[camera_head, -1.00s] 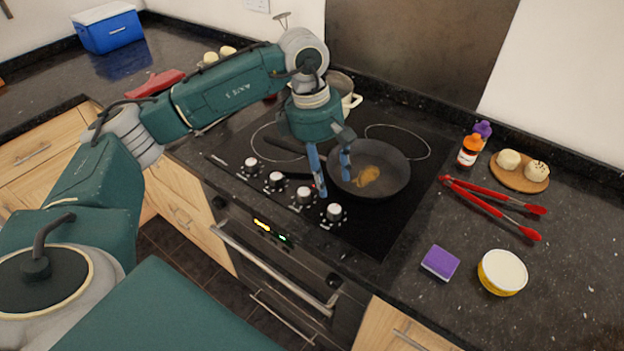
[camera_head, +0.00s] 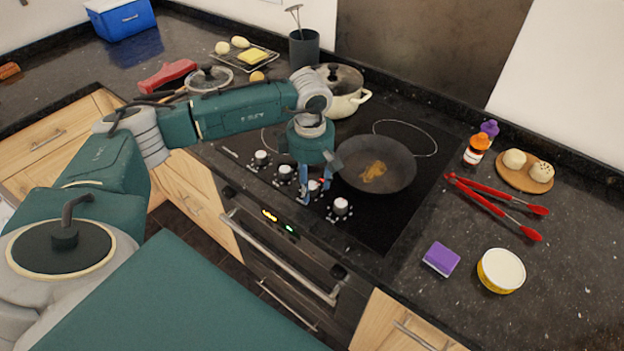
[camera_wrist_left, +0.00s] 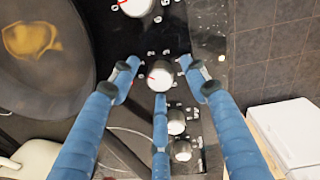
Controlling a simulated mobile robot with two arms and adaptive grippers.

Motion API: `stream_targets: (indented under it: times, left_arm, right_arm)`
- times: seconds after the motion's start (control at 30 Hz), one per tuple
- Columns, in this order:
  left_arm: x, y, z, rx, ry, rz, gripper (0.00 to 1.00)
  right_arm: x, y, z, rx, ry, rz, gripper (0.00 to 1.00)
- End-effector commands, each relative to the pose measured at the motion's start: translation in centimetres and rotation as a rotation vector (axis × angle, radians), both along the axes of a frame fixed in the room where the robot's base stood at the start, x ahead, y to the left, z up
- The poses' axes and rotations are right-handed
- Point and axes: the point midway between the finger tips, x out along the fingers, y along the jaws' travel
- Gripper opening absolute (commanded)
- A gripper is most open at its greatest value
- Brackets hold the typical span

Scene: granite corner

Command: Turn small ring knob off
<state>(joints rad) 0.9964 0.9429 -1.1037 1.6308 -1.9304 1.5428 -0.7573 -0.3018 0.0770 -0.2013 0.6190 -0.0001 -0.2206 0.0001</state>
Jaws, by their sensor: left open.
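Several white round knobs stand in a row along the front of the black cooktop. My left gripper (camera_head: 316,192) is open over the third knob from the left (camera_head: 314,186). In the left wrist view a white knob (camera_wrist_left: 161,76) with a red mark sits between the blue fingertips, with a visible gap on each side. Another knob with a red mark (camera_wrist_left: 134,5) is at the top edge, and two more knobs (camera_wrist_left: 176,122) show lower down, beside the middle finger. The labels are too small to tell which knob is the small ring's. My right gripper is not in view.
A dark frying pan (camera_head: 376,165) with food stands on the right of the cooktop, close to the gripper. A lidded cream pot (camera_head: 345,103) is behind it. The oven handle (camera_head: 275,256) runs below the knobs. Red tongs (camera_head: 495,208) and a purple sponge (camera_head: 441,259) lie right.

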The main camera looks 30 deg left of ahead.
Motion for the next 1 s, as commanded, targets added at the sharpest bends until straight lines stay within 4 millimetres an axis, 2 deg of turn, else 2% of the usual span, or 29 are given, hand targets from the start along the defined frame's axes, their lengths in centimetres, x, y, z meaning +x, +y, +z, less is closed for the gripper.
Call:
stream_targets:
  times: [0.27, 0.4, 0.5, 1.0]
  left_arm:
    - [0.02, -0.02, -0.15, 0.000, -0.001, 0.000, 0.44]
    - [0.03, -0.02, -0.13, 0.000, -0.001, 0.000, 0.16]
    - [0.03, -0.06, -0.12, -0.001, -0.001, 0.000, 0.01]
    - [0.06, -0.18, -0.09, -0.003, -0.002, 0.009, 0.01]
  right_arm:
    - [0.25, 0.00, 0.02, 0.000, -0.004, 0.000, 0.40]
    - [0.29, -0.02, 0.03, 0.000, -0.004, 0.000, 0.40]
    - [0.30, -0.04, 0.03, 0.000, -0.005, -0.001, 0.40]
    - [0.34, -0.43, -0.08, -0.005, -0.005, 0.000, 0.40]
